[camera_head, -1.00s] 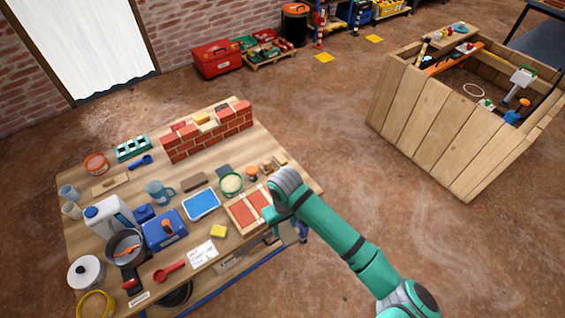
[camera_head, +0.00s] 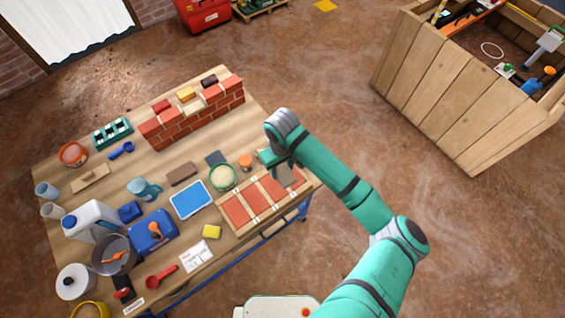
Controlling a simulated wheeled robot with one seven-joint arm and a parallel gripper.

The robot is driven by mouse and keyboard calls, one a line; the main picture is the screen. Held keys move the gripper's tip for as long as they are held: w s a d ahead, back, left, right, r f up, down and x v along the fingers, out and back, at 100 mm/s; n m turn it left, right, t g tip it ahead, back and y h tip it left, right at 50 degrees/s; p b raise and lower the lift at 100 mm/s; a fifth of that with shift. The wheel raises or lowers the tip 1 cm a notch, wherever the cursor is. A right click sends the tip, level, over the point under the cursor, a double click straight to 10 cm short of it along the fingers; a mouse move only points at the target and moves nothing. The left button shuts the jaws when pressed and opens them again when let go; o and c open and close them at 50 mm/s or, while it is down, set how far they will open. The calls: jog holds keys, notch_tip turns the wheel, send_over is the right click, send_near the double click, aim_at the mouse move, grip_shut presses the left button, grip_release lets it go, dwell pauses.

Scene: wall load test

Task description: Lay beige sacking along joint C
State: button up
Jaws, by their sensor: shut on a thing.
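A shallow wooden tray (camera_head: 232,231) with red brick panels split by pale joints lies at the right front of the workbench. The joint letters are too small to read, so I cannot tell which is joint C. My gripper (camera_head: 277,164) is low over the tray's far right end. It is shut on a small grey-brown piece (camera_head: 286,176), which shows just beside the fingers over the panels. I cannot tell whether this piece is the beige sacking or whether it touches the panels. The bench just behind my gripper is hidden by the arm.
An orange pot (camera_head: 246,162), a green-rimmed bowl (camera_head: 222,177) and a blue tray (camera_head: 192,199) stand close left of the gripper. A low brick wall (camera_head: 193,118) stands at the back. Floor right of the bench is free up to a wooden enclosure (camera_head: 440,105).

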jog(key=shift+f, duration=2.55)
jog(key=shift+s+f, duration=0.1)
jog(key=shift+f, duration=0.4)
jog(key=o, duration=1)
jog(key=shift+w, duration=0.2)
jog(key=shift+s+a+r, duration=0.1)
jog(key=shift+a+r, duration=0.05)
jog(key=shift+a, duration=0.05)
jog(key=shift+r, duration=0.4)
jog(key=r, duration=0.8)
jog(key=shift+d+r, duration=0.15)
jog(key=shift+d, duration=0.1)
jog(key=shift+r, duration=0.7)
